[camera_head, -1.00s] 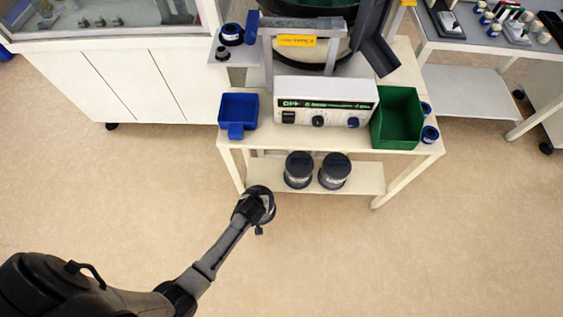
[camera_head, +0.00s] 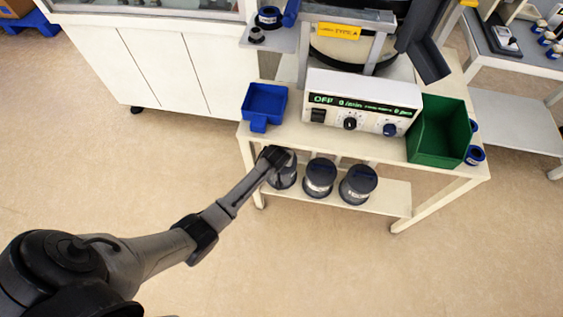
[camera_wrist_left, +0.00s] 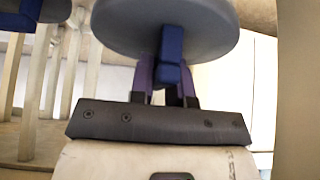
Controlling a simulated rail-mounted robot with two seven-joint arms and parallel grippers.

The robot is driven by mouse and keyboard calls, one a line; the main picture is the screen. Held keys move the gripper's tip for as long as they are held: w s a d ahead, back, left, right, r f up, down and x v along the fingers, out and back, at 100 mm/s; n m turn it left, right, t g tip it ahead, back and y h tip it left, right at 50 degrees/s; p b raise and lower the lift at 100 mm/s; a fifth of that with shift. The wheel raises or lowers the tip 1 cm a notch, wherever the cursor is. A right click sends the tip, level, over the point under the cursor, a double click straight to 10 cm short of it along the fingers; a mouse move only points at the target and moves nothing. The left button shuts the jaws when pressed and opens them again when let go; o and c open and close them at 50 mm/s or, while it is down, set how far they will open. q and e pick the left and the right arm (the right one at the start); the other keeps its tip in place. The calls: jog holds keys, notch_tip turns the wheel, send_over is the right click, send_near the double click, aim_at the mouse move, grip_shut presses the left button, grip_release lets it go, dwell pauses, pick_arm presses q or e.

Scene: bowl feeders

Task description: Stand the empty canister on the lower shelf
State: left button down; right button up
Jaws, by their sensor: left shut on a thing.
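My left gripper (camera_head: 276,156) reaches in at the left end of the lower shelf (camera_head: 397,198). It is shut on the blue handle (camera_wrist_left: 171,58) on the grey lid of the held canister (camera_head: 284,178). The canister looks clear-sided and about upright, partly hidden by the gripper. It is over the shelf's left end, left of two dark-lidded canisters (camera_head: 320,177) (camera_head: 358,184) standing there. I cannot tell whether its base touches the shelf. In the left wrist view the grey lid (camera_wrist_left: 215,25) fills the top middle. My right gripper is not in view.
The stand's upper top carries a blue bin (camera_head: 264,103), a control box (camera_head: 360,103) reading OFF and a green bin (camera_head: 440,132). It overhangs the shelf closely. A neighbouring canister (camera_wrist_left: 50,9) shows at the wrist view's upper left. The floor in front is clear.

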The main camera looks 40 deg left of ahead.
pick_arm(q)
jog(key=shift+w+a, duration=0.15)
jog(key=shift+w, duration=0.1)
notch_tip(320, 180, down, 4)
jog(key=b, duration=0.3)
jog(key=shift+r, duration=0.25)
jog(key=c, duration=1.1)
grip_release()
jog(key=shift+f, duration=0.15)
